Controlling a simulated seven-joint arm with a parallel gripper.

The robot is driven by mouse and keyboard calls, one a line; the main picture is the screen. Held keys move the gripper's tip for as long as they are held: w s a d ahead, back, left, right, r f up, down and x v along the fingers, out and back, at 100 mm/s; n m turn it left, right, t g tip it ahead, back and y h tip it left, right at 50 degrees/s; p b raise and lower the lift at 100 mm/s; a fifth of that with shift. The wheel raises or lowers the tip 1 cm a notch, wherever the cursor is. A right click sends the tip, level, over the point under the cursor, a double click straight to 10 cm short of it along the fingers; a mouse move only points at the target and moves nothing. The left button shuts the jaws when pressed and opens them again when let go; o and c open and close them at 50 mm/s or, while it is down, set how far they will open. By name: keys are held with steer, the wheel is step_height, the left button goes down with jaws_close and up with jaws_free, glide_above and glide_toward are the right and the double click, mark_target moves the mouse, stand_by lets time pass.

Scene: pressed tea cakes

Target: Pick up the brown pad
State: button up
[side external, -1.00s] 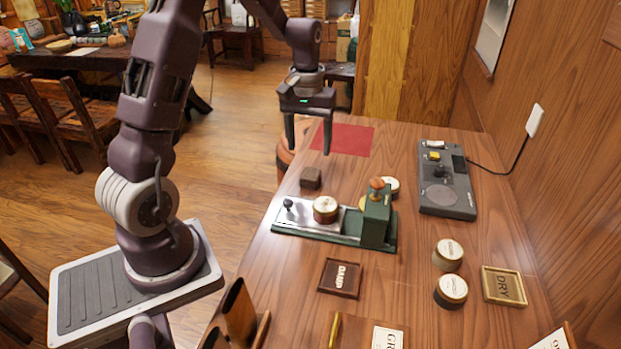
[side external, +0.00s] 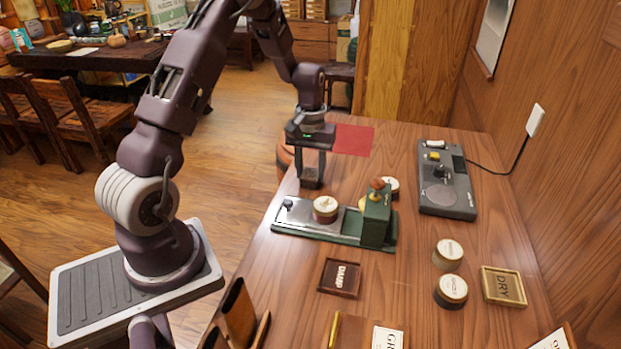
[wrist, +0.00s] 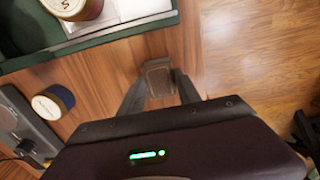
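The brown pad (side external: 311,183) is a small dark block on the wooden table, left of the red mat and behind the green-based press. My gripper (side external: 311,176) has come down over it, with one finger on each side. In the wrist view the brown pad (wrist: 158,79) sits between the fingertips (wrist: 159,85), and both fingers appear to touch its sides. The gripper looks shut on it. The pad's lower part is partly hidden by the fingers, and it still appears to be at table height.
The press (side external: 318,236) with a round cake (side external: 325,208) stands just in front of the gripper. A red mat (side external: 354,139) lies behind to the right. A grey device (side external: 447,200) is at the right. The table's left edge is close to the pad.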

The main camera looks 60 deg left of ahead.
mark_target(310, 174)
steer(key=c, duration=0.5)
step_height(310, 174, up, 10)
